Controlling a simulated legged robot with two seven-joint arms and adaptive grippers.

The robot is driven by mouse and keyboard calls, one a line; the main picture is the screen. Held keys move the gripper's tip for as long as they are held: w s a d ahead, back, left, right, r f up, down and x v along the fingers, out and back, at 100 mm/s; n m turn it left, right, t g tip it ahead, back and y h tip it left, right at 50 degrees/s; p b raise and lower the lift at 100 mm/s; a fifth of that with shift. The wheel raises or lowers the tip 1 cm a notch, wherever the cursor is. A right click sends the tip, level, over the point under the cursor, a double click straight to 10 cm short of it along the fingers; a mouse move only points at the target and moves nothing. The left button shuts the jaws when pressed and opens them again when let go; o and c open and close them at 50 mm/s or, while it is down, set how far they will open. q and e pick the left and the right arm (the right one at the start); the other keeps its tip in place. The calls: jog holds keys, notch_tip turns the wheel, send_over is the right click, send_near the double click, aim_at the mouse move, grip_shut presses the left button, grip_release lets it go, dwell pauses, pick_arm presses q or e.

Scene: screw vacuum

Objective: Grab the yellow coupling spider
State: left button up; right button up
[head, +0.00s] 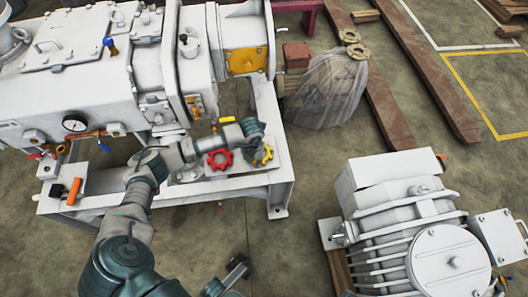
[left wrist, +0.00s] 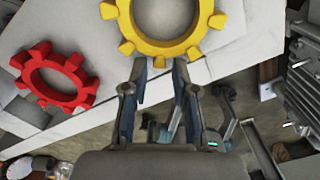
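The yellow coupling spider (head: 262,155) lies on the pale plate of the machine's frame, partly behind my left gripper. In the left wrist view the toothed yellow ring (left wrist: 165,48) is at the top, cut off by the frame edge. My left gripper (head: 257,137) is open; its fingertips (left wrist: 160,68) are at the ring's near edge, one on each side of a tooth. I cannot tell if they touch it. A red coupling spider (head: 220,159) lies to the left; it also shows in the wrist view (left wrist: 52,91). My right gripper (head: 238,270) is low in the head view, its opening unclear.
The large white vacuum machine (head: 75,85) with a gauge stands behind and left of the plate. A grey motor (head: 405,225) is at the lower right. A plastic-wrapped part (head: 325,90) and rusty beams (head: 435,85) lie beyond. Floor is clear between plate and motor.

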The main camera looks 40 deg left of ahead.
pick_arm(q)
notch_tip(320, 180, down, 2)
jog(key=shift+a+r, duration=0.1)
jog(key=shift+r, duration=0.1)
grip_shut()
jog(key=shift+r, duration=0.1)
